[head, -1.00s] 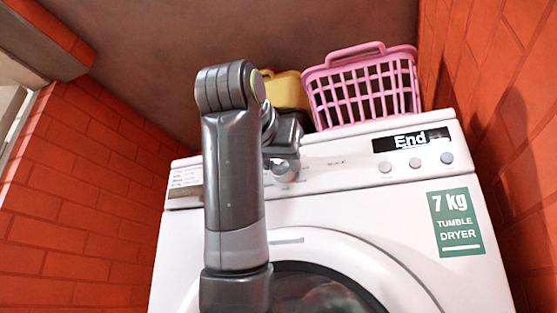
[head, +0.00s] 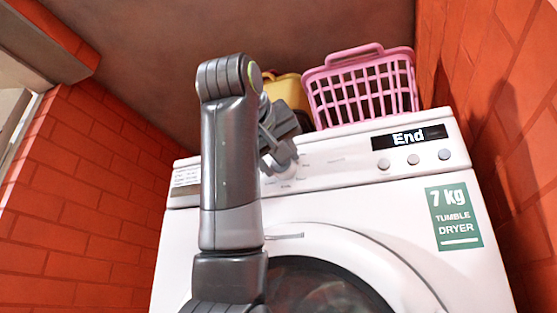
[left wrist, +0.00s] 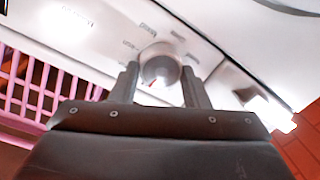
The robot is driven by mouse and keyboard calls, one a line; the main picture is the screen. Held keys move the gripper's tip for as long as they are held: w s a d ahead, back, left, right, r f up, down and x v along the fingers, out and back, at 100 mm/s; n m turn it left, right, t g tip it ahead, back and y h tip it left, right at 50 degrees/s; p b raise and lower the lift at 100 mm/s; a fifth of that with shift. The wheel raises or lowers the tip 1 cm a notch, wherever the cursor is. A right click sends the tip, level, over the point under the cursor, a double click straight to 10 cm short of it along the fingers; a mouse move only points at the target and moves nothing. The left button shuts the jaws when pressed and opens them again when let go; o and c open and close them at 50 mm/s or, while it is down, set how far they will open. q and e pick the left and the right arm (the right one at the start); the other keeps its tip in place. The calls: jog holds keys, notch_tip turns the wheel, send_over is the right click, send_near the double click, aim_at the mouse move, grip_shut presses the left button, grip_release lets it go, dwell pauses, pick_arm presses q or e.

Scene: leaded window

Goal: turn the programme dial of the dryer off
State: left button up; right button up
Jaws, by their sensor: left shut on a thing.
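The white dryer (head: 350,165) faces me, with its display (head: 409,137) reading "End". Its programme dial (head: 287,160) is a round silver-white knob on the left half of the front panel, partly hidden by my gripper. My left gripper (head: 276,152) is shut on the dial. In the left wrist view the dial (left wrist: 160,65) sits between the two fingers (left wrist: 160,80), one on either side. A small red mark shows on the dial's lower edge, and short printed labels ring it, too blurred to read. My right gripper is not in view.
A pink basket (head: 362,90) and a yellow object (head: 287,91) stand on top of the dryer. Small round buttons (head: 413,159) lie under the display. Red brick walls (head: 95,190) stand close on both sides.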

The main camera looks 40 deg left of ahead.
pick_arm(q)
jog(key=shift+n, duration=0.5)
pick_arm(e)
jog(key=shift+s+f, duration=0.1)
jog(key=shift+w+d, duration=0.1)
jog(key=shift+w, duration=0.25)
pick_arm(q)
jog(key=o, duration=1)
jog(key=shift+c, duration=0.2)
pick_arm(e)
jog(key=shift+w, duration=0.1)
pick_arm(q)
jog(key=shift+s, duration=0.1)
jog(key=b+v, duration=0.6)
jog(key=v, duration=1.1)
jog(key=shift+r+b, duration=0.15)
jog(key=shift+b, duration=0.15)
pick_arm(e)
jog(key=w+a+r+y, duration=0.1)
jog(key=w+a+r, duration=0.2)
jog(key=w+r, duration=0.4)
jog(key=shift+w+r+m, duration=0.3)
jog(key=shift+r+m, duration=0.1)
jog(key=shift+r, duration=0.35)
